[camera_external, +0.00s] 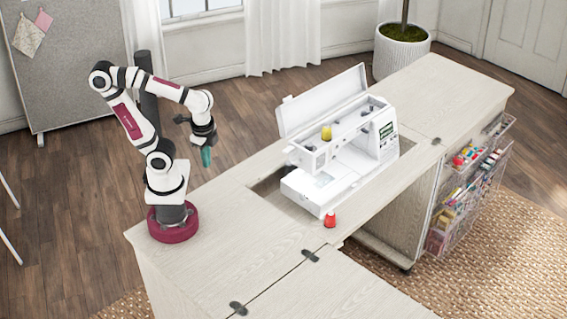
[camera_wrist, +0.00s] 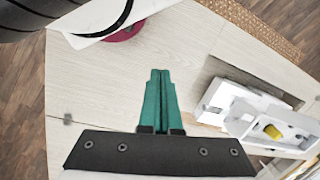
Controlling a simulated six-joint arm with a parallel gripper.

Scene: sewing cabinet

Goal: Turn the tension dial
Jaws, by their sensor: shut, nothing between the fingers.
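The white sewing machine (camera_external: 345,150) sits in a recess of the wooden cabinet, with its top lid raised. It also shows at the right of the wrist view (camera_wrist: 262,120). A dial cannot be made out clearly on it; small dark parts on its top (camera_external: 368,110) are too small to identify. My gripper (camera_external: 207,157), with green fingers, hangs in the air left of the machine, well apart from it. In the wrist view its fingers (camera_wrist: 160,75) are together and empty.
A red spool (camera_external: 330,219) stands on the cabinet top (camera_external: 235,225) in front of the machine. The raised lid (camera_external: 322,98) rises behind the machine. The cabinet top between my base and the machine is clear.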

